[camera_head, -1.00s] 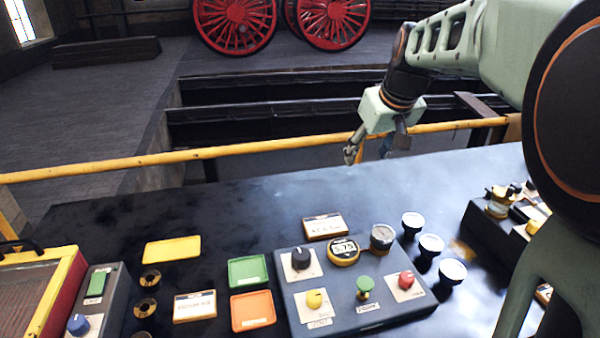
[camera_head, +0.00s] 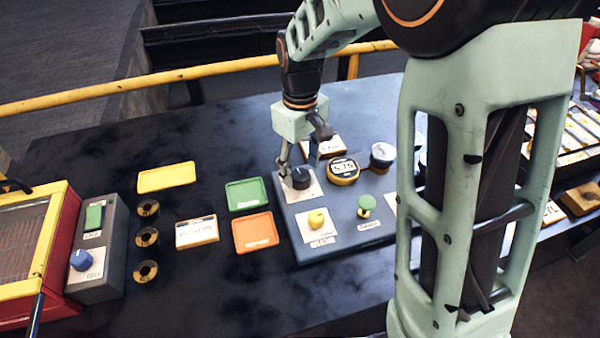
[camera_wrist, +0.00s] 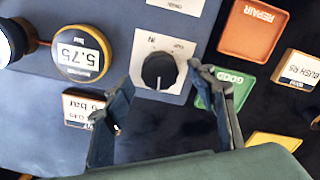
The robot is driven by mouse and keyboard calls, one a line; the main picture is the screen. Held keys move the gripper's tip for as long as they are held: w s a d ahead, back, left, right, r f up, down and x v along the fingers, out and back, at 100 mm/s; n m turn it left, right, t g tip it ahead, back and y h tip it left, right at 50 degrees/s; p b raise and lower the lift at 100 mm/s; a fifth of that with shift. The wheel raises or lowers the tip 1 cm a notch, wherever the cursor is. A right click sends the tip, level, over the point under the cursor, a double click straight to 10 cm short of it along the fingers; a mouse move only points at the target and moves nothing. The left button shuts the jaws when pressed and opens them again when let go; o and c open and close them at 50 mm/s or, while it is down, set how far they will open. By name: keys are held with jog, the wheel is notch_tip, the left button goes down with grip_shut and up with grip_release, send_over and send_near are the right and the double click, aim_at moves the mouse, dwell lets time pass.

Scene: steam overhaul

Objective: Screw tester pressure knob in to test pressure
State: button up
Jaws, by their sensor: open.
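The tester is a grey-blue box (camera_head: 290,222) on the dark bench. Its black knob (camera_head: 301,178) sits on a white label plate at the tester's back left; in the wrist view the black knob (camera_wrist: 159,70) has a white pointer line and lies between and just beyond my fingertips. My gripper (camera_head: 297,168) is open and empty, pointing down over the black knob; its fingers (camera_wrist: 155,95) also show apart in the wrist view. A round yellow-rimmed display (camera_head: 343,171) beside the knob reads 5.75 in the wrist view (camera_wrist: 78,55). Whether a finger touches the knob cannot be told.
Green (camera_head: 247,194), orange (camera_head: 255,232) and yellow (camera_head: 166,177) trays lie to the left. A small sign (camera_head: 325,147) stands behind the display. My arm hides the tester's right side.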

jog(key=shift+f, duration=1.35)
jog(key=shift+c, duration=0.7)
jog(key=c, duration=1)
jog(key=shift+m, duration=0.3)
